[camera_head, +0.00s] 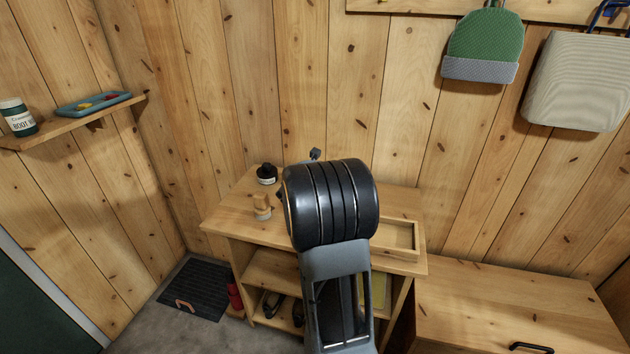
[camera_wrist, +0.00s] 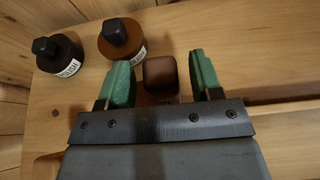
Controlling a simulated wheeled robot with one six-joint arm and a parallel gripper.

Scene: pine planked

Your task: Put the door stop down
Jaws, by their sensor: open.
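A dark brown block with rounded edges, which I take to be the door stop (camera_wrist: 161,76), shows in the wrist view between the two green fingers of my gripper (camera_wrist: 162,80). The gripper is open, with a gap between the block and each finger. The block appears to rest on the wooden top of the shelf unit (camera_head: 226,215); its lower part is hidden by the gripper's body. In the head view my arm hides the block and the fingers.
A black polish jar (camera_wrist: 58,55) and a brown polish jar (camera_wrist: 121,39) stand close beyond the fingers. A shallow wooden tray (camera_head: 402,235) is on the top's right side. A wooden chest (camera_head: 510,300) stands at right. A dark mat (camera_head: 196,289) lies on the floor.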

